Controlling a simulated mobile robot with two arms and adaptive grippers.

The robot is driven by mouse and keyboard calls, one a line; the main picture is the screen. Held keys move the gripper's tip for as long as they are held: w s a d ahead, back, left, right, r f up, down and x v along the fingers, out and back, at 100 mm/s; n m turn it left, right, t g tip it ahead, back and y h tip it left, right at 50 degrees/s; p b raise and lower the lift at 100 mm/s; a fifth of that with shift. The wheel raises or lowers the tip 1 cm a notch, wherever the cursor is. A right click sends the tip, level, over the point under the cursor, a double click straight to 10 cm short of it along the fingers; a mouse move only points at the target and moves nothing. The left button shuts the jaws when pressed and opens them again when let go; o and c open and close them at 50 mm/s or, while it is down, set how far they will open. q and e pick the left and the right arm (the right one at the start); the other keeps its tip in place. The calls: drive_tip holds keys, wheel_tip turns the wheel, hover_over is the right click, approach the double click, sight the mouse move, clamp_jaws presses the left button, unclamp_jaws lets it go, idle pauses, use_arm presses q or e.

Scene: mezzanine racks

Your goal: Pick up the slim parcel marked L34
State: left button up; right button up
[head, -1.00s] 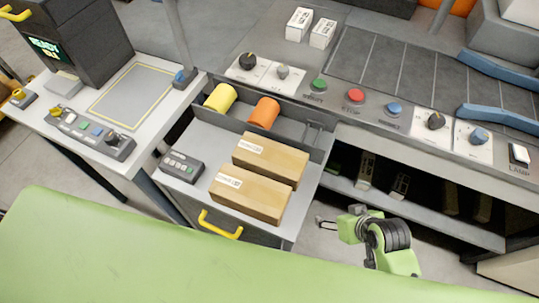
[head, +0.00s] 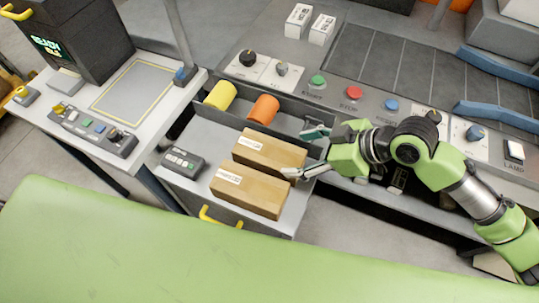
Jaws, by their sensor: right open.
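Two slim brown parcels lie side by side in the open drawer (head: 187,203). The rear parcel (head: 262,152) and the front parcel (head: 250,195) each carry a white label at the left end. The label print is too small to read, so I cannot tell which is L34. My right gripper (head: 303,152) is open at the drawer's right side. Its fingers are spread near the right end of the rear parcel, one toward the back and one toward the front. I cannot tell whether they touch it. My left gripper is out of view.
A yellow cylinder (head: 220,95) and an orange cylinder (head: 263,109) sit in the drawer's back compartment. A dark keypad device (head: 184,161) lies left of the parcels. A control panel with a red button (head: 354,93) and knobs runs behind. A yellow handle (head: 218,219) is in front.

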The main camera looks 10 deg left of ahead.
wheel_tip(320, 180, up, 2)
drive_tip(key=w+d, duration=0.2)
drive_tip(key=d, duration=0.1)
drive_tip(key=p, duration=0.2)
approach(270, 151)
drive_tip(key=x, duration=0.2)
drive_tip(key=shift+w+a+f, duration=0.1)
drive_tip(key=shift+w+a, duration=0.15)
drive_tip(key=shift+a, duration=0.05)
drive_tip(key=shift+a+f+p, duration=0.3)
drive_tip(key=shift+a+f, duration=0.1)
drive_tip(key=p+x, duration=0.1)
drive_tip(key=x, duration=0.2)
drive_tip(key=shift+s+f, duration=0.1)
drive_tip(key=shift+f, duration=0.2)
drive_tip(key=shift+a+f, duration=0.3)
drive_tip(key=shift+f, duration=0.05)
drive_tip(key=c, duration=1.2)
drive_tip(key=shift+r, duration=0.15)
drive_tip(key=shift+c, duration=0.6)
